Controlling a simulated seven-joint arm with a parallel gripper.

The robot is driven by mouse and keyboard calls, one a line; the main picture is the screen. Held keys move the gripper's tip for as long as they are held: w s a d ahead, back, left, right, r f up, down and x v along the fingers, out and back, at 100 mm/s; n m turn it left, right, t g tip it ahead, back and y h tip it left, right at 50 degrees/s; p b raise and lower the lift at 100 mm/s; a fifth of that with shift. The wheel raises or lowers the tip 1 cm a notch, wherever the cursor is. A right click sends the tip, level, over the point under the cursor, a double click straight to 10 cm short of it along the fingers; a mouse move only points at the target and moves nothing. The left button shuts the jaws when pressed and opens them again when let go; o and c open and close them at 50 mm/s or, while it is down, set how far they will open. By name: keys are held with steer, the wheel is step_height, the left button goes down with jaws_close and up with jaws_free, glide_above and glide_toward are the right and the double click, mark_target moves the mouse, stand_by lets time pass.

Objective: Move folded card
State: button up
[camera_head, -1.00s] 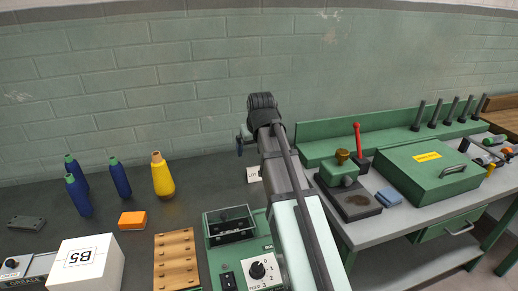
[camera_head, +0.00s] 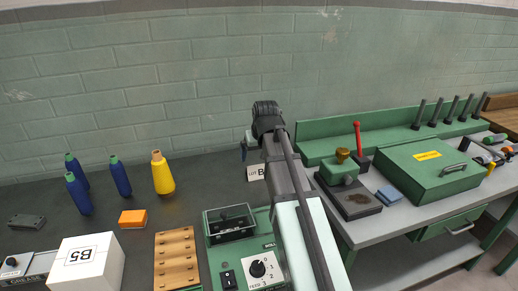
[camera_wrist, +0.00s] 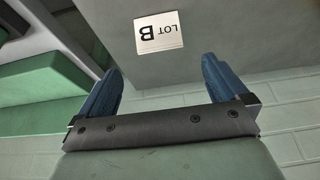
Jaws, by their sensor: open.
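The folded card (camera_head: 256,172) is white with black "LOT B" lettering. In the head view it stands on the dark bench top near the wall, partly hidden behind my arm. In the wrist view the card (camera_wrist: 159,32) lies beyond the fingertips, between their lines and apart from both. My gripper (camera_wrist: 158,75) has two blue fingers spread wide with nothing between them. In the head view my gripper (camera_head: 245,150) shows only as a small blue part left of the arm, above and beside the card.
A green control box (camera_head: 240,250) stands in front of the card. A green press (camera_head: 342,172) is on the grey table at right. Bare bench lies left of the card.

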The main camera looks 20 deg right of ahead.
mark_target(255, 166)
steer(key=x, duration=1)
steer(key=shift+f, duration=0.15)
steer(key=c, duration=1)
steer(key=shift+o, duration=0.2)
steer(key=shift+a, duration=10)
steer(key=o, duration=1)
steer(key=shift+c, duration=0.2)
